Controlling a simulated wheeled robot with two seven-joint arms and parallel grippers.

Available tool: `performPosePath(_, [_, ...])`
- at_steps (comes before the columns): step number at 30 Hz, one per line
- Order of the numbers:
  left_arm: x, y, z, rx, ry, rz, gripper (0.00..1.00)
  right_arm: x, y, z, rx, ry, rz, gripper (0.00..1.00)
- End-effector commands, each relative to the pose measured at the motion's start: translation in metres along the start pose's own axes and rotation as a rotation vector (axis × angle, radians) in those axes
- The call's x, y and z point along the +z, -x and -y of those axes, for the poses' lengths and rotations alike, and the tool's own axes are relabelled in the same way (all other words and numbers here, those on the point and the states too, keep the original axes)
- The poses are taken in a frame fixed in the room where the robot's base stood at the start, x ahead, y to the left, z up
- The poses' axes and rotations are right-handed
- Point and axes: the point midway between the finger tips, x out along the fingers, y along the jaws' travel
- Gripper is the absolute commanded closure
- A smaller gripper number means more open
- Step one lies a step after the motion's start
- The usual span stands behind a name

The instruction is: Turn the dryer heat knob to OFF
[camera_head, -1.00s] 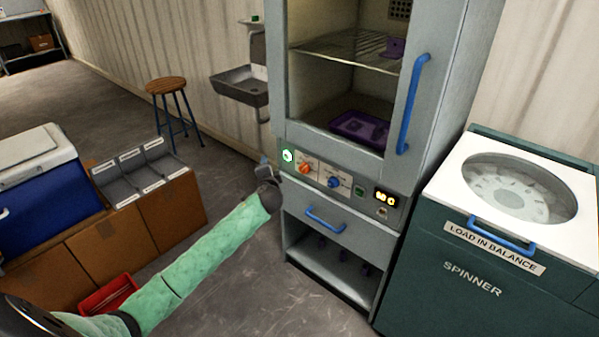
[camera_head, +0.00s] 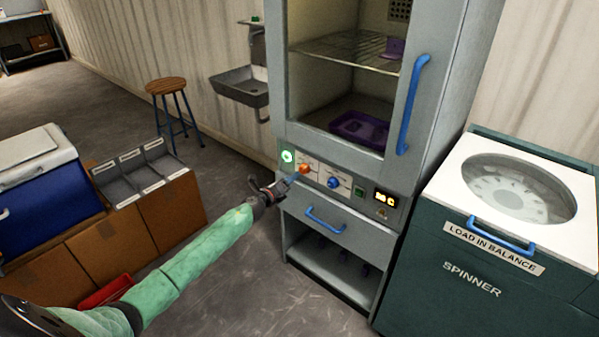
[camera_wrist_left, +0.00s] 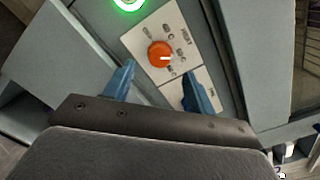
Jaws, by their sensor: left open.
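The dryer (camera_head: 345,154) is a grey cabinet with a control panel below its chamber. An orange knob (camera_head: 305,170) sits at the panel's left, and a blue knob (camera_head: 333,182) to its right. In the left wrist view the orange knob (camera_wrist_left: 160,54) has a white pointer mark and small labels around it, too small to read. My left gripper (camera_head: 289,180) is open in front of the panel, just left of and below the orange knob. In the left wrist view its blue fingers (camera_wrist_left: 158,88) stand apart, with the orange knob beyond and between them, not gripped. My right gripper is not in view.
A lit green ring (camera_head: 287,156) is left of the orange knob. A display (camera_head: 386,198) is at the panel's right. A drawer with a blue handle (camera_head: 326,220) lies below. The spinner (camera_head: 470,270) stands right; boxes and a cooler (camera_head: 45,205) stand left.

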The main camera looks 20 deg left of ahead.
Motion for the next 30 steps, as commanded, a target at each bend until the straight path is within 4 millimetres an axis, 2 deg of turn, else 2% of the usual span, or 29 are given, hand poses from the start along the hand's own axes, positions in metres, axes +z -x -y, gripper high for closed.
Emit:
performPosePath(6, [0.001,-0.032,0.001,0.0,0.003,0.002,0.44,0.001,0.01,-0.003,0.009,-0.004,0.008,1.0])
performPosePath(12, [0.001,-0.055,0.001,0.0,0.003,0.002,0.44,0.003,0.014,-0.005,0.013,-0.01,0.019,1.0])
performPosePath(18, [0.001,-0.064,0.0,0.001,0.004,0.001,0.44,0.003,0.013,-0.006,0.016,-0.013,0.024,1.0])
performPosePath(26, [0.001,-0.064,0.0,0.001,0.003,0.001,0.44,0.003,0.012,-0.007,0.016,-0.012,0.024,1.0])
performPosePath(30, [0.001,-0.064,0.0,0.0,0.003,0.001,0.72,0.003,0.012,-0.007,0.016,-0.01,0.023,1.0])
